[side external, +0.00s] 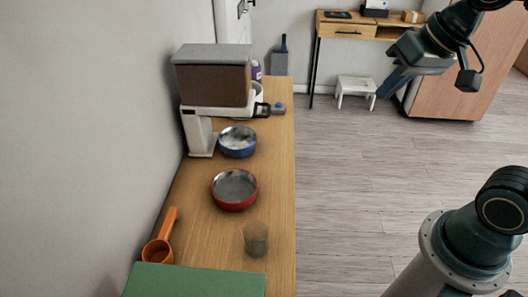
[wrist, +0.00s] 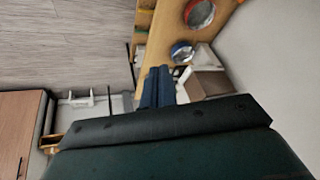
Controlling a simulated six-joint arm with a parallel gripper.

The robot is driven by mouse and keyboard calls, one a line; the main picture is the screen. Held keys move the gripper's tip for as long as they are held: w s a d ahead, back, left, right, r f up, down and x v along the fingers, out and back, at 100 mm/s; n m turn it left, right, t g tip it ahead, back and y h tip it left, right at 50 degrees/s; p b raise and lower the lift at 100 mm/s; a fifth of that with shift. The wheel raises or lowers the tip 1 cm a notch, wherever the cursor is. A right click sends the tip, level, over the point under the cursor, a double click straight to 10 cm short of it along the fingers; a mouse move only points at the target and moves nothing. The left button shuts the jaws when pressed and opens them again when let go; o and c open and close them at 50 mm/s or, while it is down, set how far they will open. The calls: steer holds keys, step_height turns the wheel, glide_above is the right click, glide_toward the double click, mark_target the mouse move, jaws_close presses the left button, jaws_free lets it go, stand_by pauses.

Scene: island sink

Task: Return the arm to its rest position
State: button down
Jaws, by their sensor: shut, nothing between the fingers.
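My gripper (side external: 384,92) is at the upper right of the side external view, held in the air over the floor and well to the right of the counter. Its blue fingers point down and to the left. In the wrist view the two fingers (wrist: 158,72) lie side by side, shut, with nothing held. My arm comes in from the right edge of the side external view.
The wooden counter (side external: 275,170) holds a red bowl (side external: 235,189), a blue bowl (side external: 238,141), an orange scoop (side external: 160,245), a small cup (side external: 256,239), a green board (side external: 195,282) and a coffee machine (side external: 199,130). A white stool (side external: 356,88) and desk (side external: 346,30) stand behind.

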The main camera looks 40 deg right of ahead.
steer(key=s+n, duration=0.3)
steer(key=s, duration=0.4)
steer(key=shift+d+f+n+h, duration=0.2)
steer(key=shift+d+n+h, duration=0.05)
steer(key=shift+n+h, duration=0.05)
stand_by(0.3)
